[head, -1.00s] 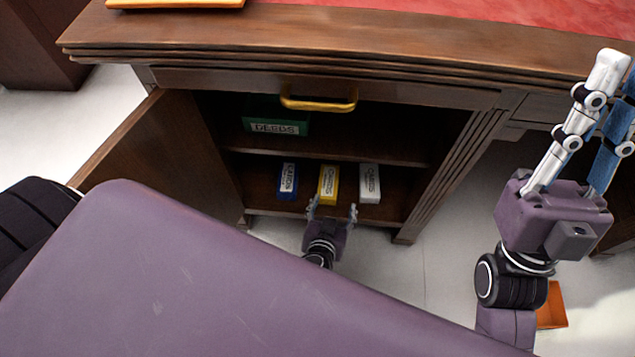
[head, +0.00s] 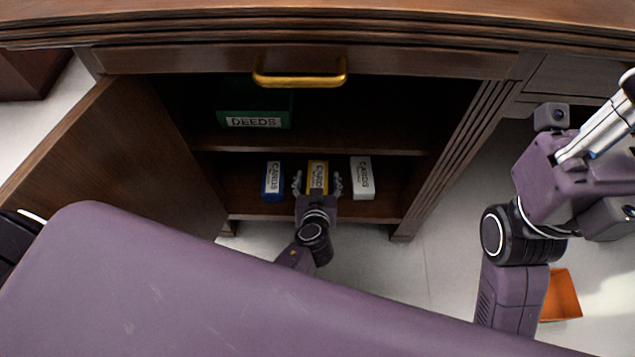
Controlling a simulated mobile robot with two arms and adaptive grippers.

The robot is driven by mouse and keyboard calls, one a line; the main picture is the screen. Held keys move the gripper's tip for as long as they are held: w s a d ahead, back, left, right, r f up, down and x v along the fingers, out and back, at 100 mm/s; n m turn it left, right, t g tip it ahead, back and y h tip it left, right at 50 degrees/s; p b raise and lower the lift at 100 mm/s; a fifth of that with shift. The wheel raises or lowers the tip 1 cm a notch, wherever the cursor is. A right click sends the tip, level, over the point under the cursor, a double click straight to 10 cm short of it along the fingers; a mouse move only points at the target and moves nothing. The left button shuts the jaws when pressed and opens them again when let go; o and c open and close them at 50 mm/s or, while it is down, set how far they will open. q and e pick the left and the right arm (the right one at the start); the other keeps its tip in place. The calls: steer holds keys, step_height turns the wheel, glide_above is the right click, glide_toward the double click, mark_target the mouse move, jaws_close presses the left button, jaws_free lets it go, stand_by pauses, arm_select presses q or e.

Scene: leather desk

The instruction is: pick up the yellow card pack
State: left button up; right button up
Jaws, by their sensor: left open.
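The yellow card pack (head: 318,174) stands on the lower shelf of the open desk cabinet, between a blue card pack (head: 272,180) on its left and a white card pack (head: 362,178) on its right. My left gripper (head: 318,184) is open at the shelf's front, one finger on each side of the yellow pack. The palm hides the pack's lower front. I cannot tell whether the fingers touch it. My right arm is at the right, and its fingers run out of the picture at the right edge.
A green box marked DEEDS (head: 253,112) sits on the upper shelf. The cabinet door (head: 115,165) stands open at the left. A drawer with a gold handle (head: 300,78) is above. An orange bin (head: 562,296) is on the floor at the right.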

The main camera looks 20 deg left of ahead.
arm_select(q)
steer(key=shift+c, duration=0.3)
steer(key=c, duration=1.2)
steer(key=shift+w, duration=0.1)
steer(key=shift+c, duration=0.9)
steer(key=shift+r, duration=0.2)
